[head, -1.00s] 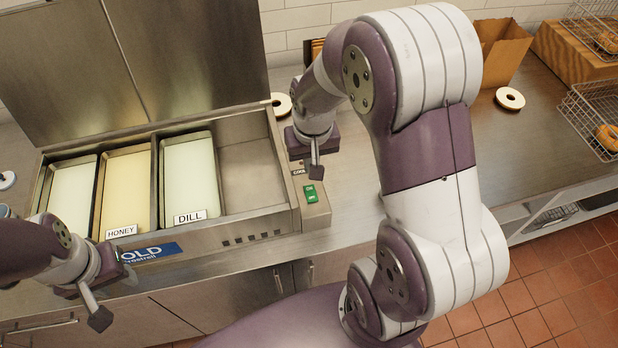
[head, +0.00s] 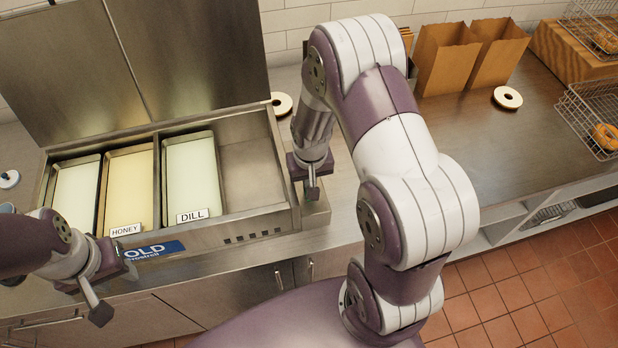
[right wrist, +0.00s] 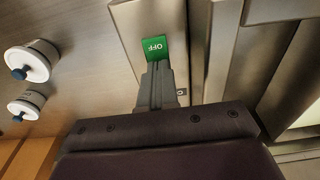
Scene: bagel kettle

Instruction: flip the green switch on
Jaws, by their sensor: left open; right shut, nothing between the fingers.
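The green switch (right wrist: 154,47) shows in the right wrist view on a metal panel, with "OFF" upside down on its visible face. In the head view it is hidden behind my right gripper (head: 313,190). My left gripper (head: 99,312) is open and empty, at the lower left in front of the unit.
The unit holds pans of spread, with HONEY (head: 125,230) and DILL (head: 192,215) labels. Bagels, paper bags (head: 447,62) and wire baskets (head: 590,115) stand at the right. White lidded pots (right wrist: 32,62) show in the right wrist view. The right counter's middle is clear.

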